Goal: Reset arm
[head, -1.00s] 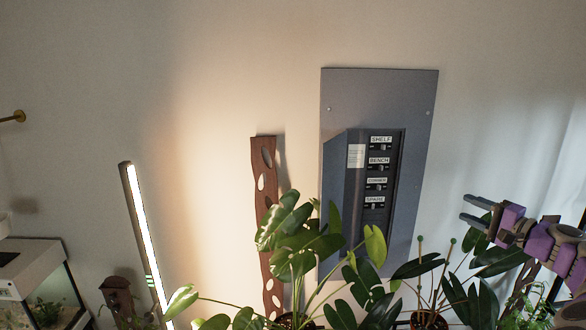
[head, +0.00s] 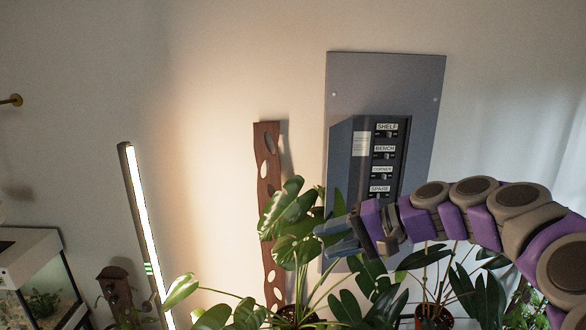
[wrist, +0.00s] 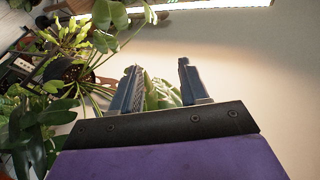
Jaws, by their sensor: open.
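My gripper (head: 338,238) reaches in from the right in the head view, in front of the lower part of the switch panel and among the plant leaves. In the wrist view my gripper (wrist: 160,82) has its two fingers apart, with nothing held between them. A green leaf (wrist: 162,92) shows in the gap behind the fingers; I cannot tell whether it touches them. The grey wall panel (head: 400,80) carries a dark switch box (head: 352,165) with switches labelled SHELF, BENCH, CORNER and SPARE.
A broad-leaved plant (head: 283,208) stands below the panel, with another potted plant (head: 435,310) to its right. A perforated brown board (head: 270,200) leans on the wall. A lit tube lamp (head: 142,220) and a fish tank (head: 40,275) are at left.

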